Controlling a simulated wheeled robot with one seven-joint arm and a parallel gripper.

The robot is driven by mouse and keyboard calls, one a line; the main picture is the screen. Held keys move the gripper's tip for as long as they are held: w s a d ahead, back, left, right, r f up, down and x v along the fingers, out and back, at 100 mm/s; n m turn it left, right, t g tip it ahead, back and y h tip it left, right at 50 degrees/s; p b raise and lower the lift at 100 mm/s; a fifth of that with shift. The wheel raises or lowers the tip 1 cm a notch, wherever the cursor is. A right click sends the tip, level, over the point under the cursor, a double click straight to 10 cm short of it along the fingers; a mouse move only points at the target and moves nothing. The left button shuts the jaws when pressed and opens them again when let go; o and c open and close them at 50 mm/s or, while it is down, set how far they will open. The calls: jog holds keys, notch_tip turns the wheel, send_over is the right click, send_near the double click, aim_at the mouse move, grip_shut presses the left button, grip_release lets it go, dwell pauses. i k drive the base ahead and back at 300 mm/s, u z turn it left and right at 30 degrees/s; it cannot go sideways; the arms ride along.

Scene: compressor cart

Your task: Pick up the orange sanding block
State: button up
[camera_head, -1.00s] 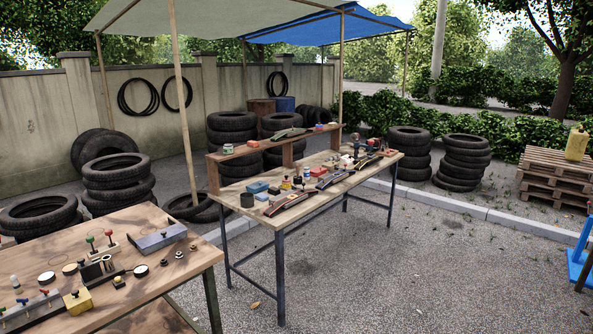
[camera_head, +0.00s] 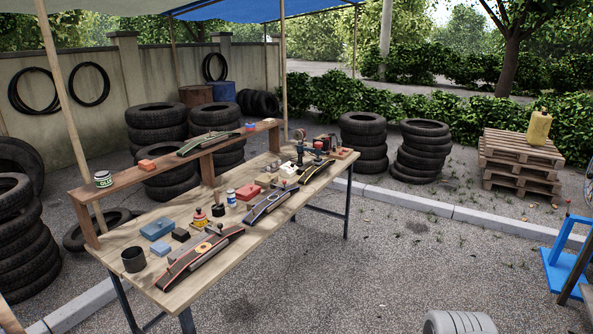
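A small orange block (camera_head: 147,165) lies on the raised wooden shelf (camera_head: 118,193) along the back of the workbench, right of a labelled glue can (camera_head: 103,179). It looks like the sanding block, though it is too small to see its surface. My gripper is not in view.
The workbench (camera_head: 190,284) carries a black cup (camera_head: 133,260), blue boxes, a red box (camera_head: 249,192), bottles and long curved pieces. Tyre stacks stand behind it. A blue stand (camera_head: 565,262) is at far right. Open gravel lies in front of the bench.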

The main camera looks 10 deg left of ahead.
aim_at(146, 165)
jog(key=u, duration=0.3)
jog(key=i, duration=1.4)
jog(key=u, duration=1.3)
jog(key=i, duration=1.15)
jog(key=u, duration=0.65)
